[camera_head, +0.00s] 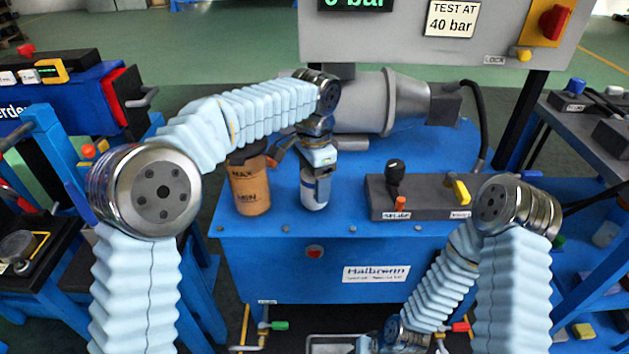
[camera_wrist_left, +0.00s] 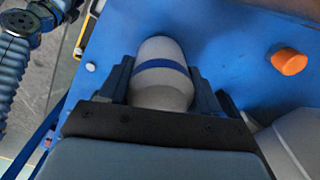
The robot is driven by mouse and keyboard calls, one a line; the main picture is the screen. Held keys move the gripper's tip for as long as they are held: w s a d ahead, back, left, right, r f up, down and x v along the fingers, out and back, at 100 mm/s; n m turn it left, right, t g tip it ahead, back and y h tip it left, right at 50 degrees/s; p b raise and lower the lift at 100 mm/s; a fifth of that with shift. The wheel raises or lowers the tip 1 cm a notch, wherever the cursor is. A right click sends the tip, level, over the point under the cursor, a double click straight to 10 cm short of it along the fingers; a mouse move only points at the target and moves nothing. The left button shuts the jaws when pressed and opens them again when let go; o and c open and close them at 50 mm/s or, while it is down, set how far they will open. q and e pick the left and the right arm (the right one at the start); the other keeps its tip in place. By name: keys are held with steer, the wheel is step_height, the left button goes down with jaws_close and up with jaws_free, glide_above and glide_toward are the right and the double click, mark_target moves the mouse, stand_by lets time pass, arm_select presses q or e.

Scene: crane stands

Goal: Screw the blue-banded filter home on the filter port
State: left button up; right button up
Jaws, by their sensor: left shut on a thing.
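The blue-banded filter (camera_wrist_left: 163,88) is a white, rounded cylinder with a dark blue band. My left gripper (camera_head: 316,180) is shut on it, with a dark finger on each side in the left wrist view (camera_wrist_left: 163,84). In the head view the filter (camera_head: 314,198) is upright below the gripper, over the blue bench top near its front edge. Whether its lower end touches the bench cannot be told. I cannot make out the filter port in either view. My right arm reaches down to the bottom edge, and its fingers do not show.
An orange-brown canister (camera_head: 249,188) marked MAX stands just left of the filter. A dark valve block (camera_head: 420,200) with a black knob and yellow lever lies to the right. A grey motor housing (camera_head: 385,102) stands behind. The blue bench (camera_head: 285,255) has bare room in front.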

arm_select(q)
steer(key=shift+m, duration=0.6)
steer(key=m, duration=0.5)
steer(key=o, duration=1.3)
steer(key=shift+c, duration=0.6)
